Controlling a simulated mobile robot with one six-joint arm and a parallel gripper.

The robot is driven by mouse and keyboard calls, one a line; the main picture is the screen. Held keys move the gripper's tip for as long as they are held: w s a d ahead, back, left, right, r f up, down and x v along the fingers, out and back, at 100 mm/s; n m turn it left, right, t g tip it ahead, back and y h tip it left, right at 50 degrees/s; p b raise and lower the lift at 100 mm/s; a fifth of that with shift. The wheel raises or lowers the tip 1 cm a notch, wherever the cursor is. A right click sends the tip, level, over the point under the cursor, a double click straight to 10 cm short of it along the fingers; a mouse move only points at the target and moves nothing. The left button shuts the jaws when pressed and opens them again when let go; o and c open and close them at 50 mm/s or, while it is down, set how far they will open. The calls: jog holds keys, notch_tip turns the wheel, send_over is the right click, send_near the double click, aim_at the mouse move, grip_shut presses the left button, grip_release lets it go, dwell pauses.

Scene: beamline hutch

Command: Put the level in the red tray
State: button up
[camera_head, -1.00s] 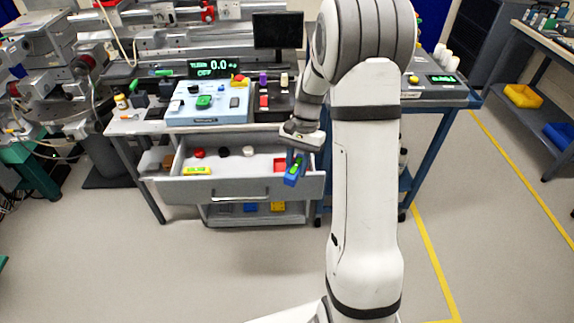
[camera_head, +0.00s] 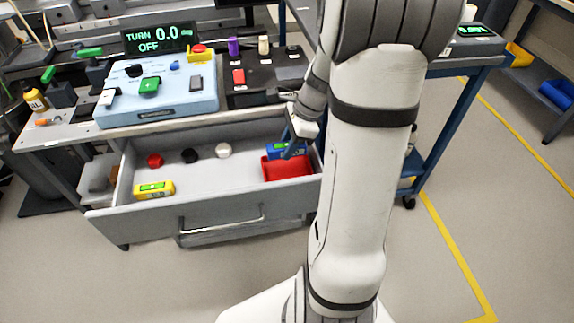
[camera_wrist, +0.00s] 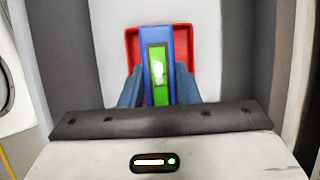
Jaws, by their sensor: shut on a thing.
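A blue level (camera_head: 279,148) with a green window is held in my gripper (camera_head: 290,146). In the wrist view the level (camera_wrist: 147,38) stands upright in the picture between my two blue-grey fingers, which are shut on it. The red tray (camera_head: 288,169) lies at the right end of the open drawer. In the head view the level shows at the tray's back edge. In the wrist view the tray's red rim (camera_wrist: 132,42) shows behind and on both sides of the level. Whether the level touches the tray cannot be told. My arm partly hides the drawer's right end.
The open drawer (camera_head: 215,172) also holds a yellow block with a green window (camera_head: 154,190), and red (camera_head: 155,160), black (camera_head: 189,156) and white (camera_head: 223,150) round pieces. Its middle is clear. A light-blue control box (camera_head: 157,92) stands on the bench above.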

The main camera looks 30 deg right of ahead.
aim_at(284, 172)
jog(key=shift+d+f+b, duration=0.15)
jog(key=shift+f+b, duration=0.9)
jog(key=shift+f, duration=2.5)
jog(key=shift+f, duration=0.15)
jog(key=o, duration=1.1)
jog(key=shift+s, duration=0.1)
